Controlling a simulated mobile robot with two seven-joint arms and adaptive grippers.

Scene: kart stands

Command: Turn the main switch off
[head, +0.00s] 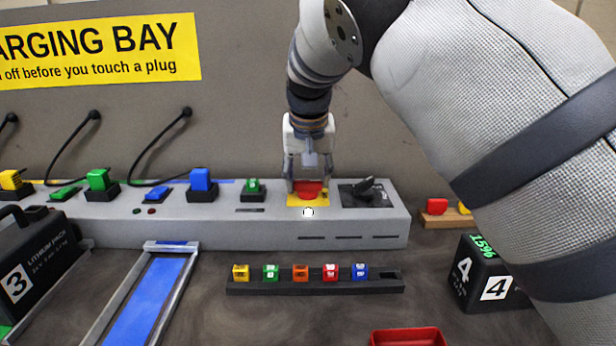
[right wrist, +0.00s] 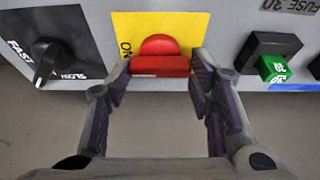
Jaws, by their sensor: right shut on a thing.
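The main switch is a red handle (head: 308,190) on a yellow plate (head: 295,203) on the grey console. In the right wrist view the red handle (right wrist: 160,66) lies across below a round red hub, and the yellow plate (right wrist: 130,22) has "ON" at its left edge. My right gripper (head: 306,182) comes down from above onto the handle. In the right wrist view the fingers of the gripper (right wrist: 158,78) are on both sides of the handle, shut on it. My left gripper is in neither view.
A black FAST/SLOW knob (head: 367,190) is right of the switch, a green fuse (head: 253,186) left of it. Several plugs with cables stand further left. A fuse rack (head: 315,287) lies in front, with battery packs at left and right (head: 487,275) and a red tray (head: 408,337).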

